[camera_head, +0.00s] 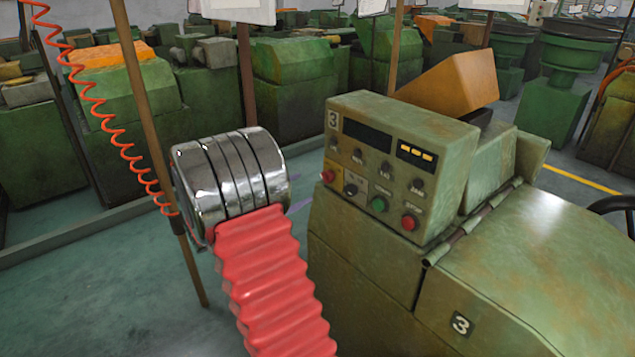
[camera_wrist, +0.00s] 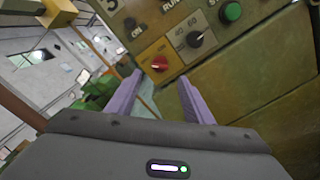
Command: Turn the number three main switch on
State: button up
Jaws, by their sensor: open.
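The machine marked 3 has a worn green control panel (camera_head: 395,160). A red rotary switch (camera_wrist: 159,63) sits on a yellow plate at the panel's lower corner in the wrist view. It is also at the panel's lower left in the head view (camera_head: 328,176). The pointing direction of its handle is too small to tell. My gripper (camera_wrist: 160,77) is open, its two purple fingers apart and empty. Their tips show on either side below the red switch; I cannot see contact. In the head view my chrome wrist and red bellows stand left of the panel, and the fingers are mostly hidden.
Right of the red switch are a black selector knob (camera_head: 351,189), a green button (camera_head: 379,204) and a red button (camera_head: 409,222). Small dark knobs sit above them. A brown post (camera_head: 150,130) with a coiled red cable (camera_head: 100,110) stands close left of my wrist.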

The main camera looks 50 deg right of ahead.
aim_at(323, 179)
jog(key=x, duration=0.7)
jog(key=shift+d, duration=0.4)
jog(key=shift+c, duration=0.2)
jog(key=c, duration=0.9)
jog(key=shift+a, duration=0.15)
jog(key=shift+c, duration=0.5)
